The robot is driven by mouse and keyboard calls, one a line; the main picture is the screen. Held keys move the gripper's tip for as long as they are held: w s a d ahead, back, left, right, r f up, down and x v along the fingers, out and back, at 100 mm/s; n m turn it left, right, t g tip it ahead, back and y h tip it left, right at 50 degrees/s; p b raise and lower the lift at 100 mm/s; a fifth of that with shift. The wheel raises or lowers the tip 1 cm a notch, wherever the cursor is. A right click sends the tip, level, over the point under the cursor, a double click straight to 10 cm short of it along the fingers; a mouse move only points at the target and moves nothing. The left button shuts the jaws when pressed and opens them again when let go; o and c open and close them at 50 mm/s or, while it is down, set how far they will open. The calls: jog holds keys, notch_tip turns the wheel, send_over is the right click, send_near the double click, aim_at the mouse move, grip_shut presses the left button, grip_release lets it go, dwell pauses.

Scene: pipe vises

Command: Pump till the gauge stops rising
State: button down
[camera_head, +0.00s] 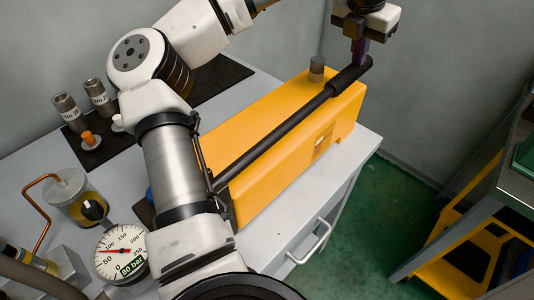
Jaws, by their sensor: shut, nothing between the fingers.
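The hand pump is a long yellow body (288,165) on the grey bench, with a black lever (275,137) running along it. The lever's thick black grip (351,76) is at the upper right end. The round white gauge (121,250) stands at lower left, with a green plate reading 80 bar. Its red needle points left, near the 50 mark.
A grey cylindrical cap (317,68) stands on the pump beside the grip. Metal cylinders (70,112) stand on a black mat. A dark cart (480,190) stands right, across green floor.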

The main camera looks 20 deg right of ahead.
jog(key=shift+b+x, duration=0.6)
jog(key=shift+x, duration=0.65)
jog(key=shift+s+a+f, duration=0.1)
jog(key=shift+s+a, duration=0.05)
jog(key=shift+a, duration=0.05)
jog(key=p+v, duration=0.1)
jog(key=v, duration=0.1)
jog(key=p+v, duration=0.2)
jog(key=v, duration=0.1)
jog(key=d+p+v, duration=0.1)
jog(key=p+v, duration=0.1)
jog(key=shift+w+a+r, duration=0.15)
jog(key=shift+w+r, duration=0.1)
jog(key=shift+r, duration=0.25)
jog(key=w+p+v, duration=0.1)
jog(key=p+v, duration=0.4)
jog(key=v, duration=0.2)
jog(key=shift+s+r, duration=0.35)
jog(key=shift+s, duration=0.2)
jog(key=shift+a+f, duration=0.1)
